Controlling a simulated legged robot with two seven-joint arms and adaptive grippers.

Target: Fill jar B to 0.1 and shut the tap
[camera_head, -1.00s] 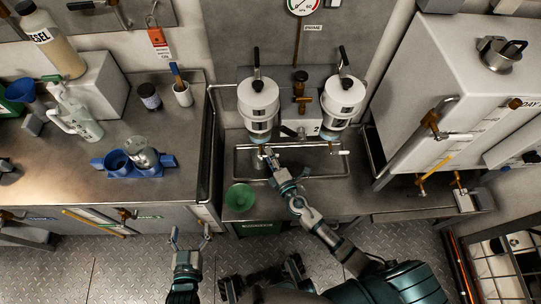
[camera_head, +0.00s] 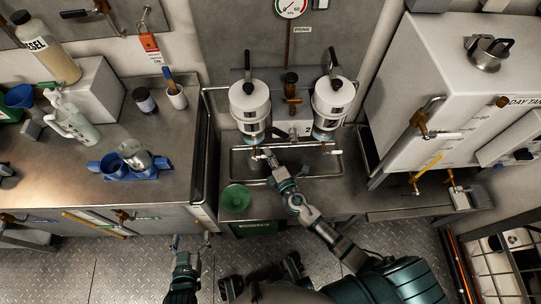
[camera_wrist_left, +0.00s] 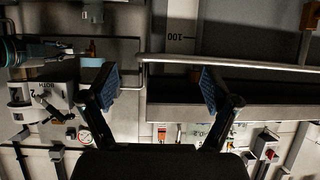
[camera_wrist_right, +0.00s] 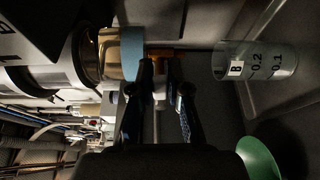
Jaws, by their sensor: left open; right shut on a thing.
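Two white filter housings hang on the wall, a left one (camera_head: 249,105) and a right one (camera_head: 332,100). My right gripper (camera_head: 268,153) is under the left housing, shut on a tap lever (camera_wrist_right: 158,84) beside brass fittings (camera_wrist_right: 165,54). Jar B (camera_wrist_right: 258,60), clear with marks 0.2 and 0.1, stands below the housing in the right wrist view. I cannot tell its liquid level. In the head view it is largely hidden. My left gripper (camera_head: 190,240) is open and empty, low in front of the left bench; its fingers also show in the left wrist view (camera_wrist_left: 158,90).
A blue holder (camera_head: 148,172) with a clear jar (camera_head: 132,153) stands on the left bench, near bottles. A green funnel (camera_head: 236,197) sits by the front of the tray (camera_head: 325,172). A white day tank (camera_head: 440,90) is at right. The floor in front is clear.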

